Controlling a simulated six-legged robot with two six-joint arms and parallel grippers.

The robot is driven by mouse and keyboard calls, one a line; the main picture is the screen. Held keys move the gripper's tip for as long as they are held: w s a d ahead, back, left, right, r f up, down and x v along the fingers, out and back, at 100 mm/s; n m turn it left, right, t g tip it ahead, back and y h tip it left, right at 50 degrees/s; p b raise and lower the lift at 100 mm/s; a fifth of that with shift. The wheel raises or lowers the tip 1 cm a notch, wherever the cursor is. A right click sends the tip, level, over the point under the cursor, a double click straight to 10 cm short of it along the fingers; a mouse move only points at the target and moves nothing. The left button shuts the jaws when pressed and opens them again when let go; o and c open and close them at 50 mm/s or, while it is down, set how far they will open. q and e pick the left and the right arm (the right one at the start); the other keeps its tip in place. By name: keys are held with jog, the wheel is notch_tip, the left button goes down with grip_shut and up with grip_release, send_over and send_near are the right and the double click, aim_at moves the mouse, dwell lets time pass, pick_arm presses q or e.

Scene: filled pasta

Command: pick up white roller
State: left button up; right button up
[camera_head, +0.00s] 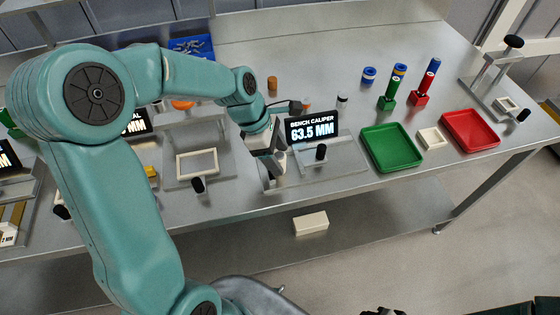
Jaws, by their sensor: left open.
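A small whitish roller with a dark top (342,100) stands on the bench just behind the right end of the bench caliper display (312,129). My left gripper (274,180) points down beside the left end of the caliper, in front of and to the left of that roller. It is open and apart from the roller. Its fingers are small in the view, and I see nothing held between them. My right gripper is not recognisable in the view.
The caliper's base with a black knob (321,152) lies right of my gripper.

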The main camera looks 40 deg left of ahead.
aim_at(279, 157)
pick_arm(q)
jog(key=x, duration=0.3)
jog(key=shift+w+f, duration=0.25)
jog(key=shift+f, duration=0.1)
jog(key=shift+s+d+r, duration=0.1)
jog(key=shift+c, duration=0.6)
grip_shut()
